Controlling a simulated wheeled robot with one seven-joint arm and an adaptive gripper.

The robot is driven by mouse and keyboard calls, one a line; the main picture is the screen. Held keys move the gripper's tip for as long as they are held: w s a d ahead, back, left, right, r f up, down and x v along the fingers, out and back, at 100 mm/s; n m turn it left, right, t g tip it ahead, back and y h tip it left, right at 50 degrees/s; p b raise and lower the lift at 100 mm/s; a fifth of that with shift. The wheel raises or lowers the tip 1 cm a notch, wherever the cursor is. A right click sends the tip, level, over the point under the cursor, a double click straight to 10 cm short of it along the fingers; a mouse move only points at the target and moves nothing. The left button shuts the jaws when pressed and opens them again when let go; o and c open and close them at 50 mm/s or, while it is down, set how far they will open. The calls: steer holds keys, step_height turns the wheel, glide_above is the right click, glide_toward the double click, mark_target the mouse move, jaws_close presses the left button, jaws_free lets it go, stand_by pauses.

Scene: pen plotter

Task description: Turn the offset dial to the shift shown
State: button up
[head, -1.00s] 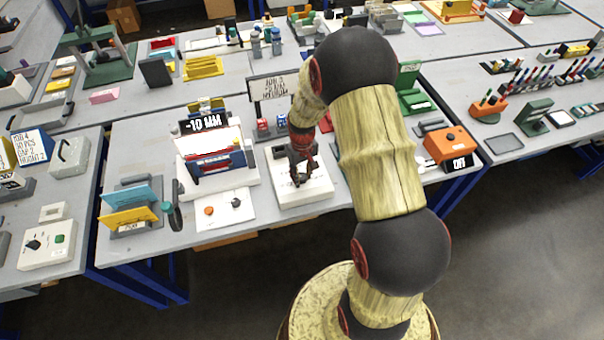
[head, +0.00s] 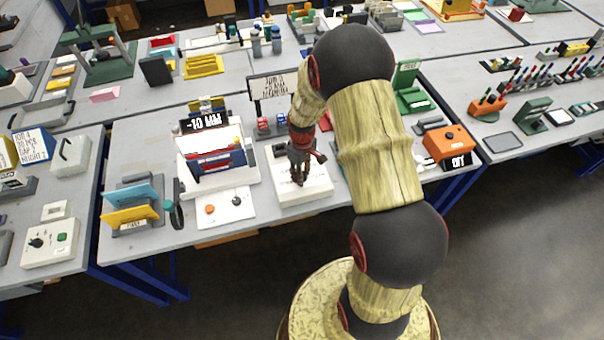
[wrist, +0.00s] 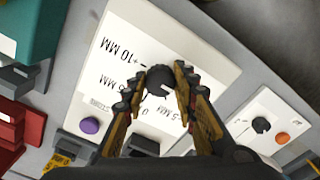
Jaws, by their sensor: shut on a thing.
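The offset dial (wrist: 159,82) is a dark round knob on a white panel (wrist: 125,42) with printed marks. In the wrist view my gripper (wrist: 163,75) has its two fingers on either side of the dial, shut on it. Upside-down labels include one reading 10 MM (wrist: 122,50), its sign unclear, and others with 5 MM and 0, partly covered by the fingers. The dial's pointer is not clear. In the head view my gripper (head: 299,180) points down onto the white box (head: 312,195) and hides the dial. A black display (head: 204,122) reads -10 MM.
A purple button (wrist: 90,125) sits on the same panel. A neighbouring white panel (head: 226,212) carries an orange button and a dark knob. The plotter (head: 217,160) stands left of the box. An orange box (head: 447,145) stands at the right end of the table.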

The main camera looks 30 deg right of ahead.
steer(key=o, duration=1.1)
steer(key=shift+o, duration=0.2)
steer(key=shift+r, duration=0.1)
step_height(320, 180, up, 12)
stand_by(0.4)
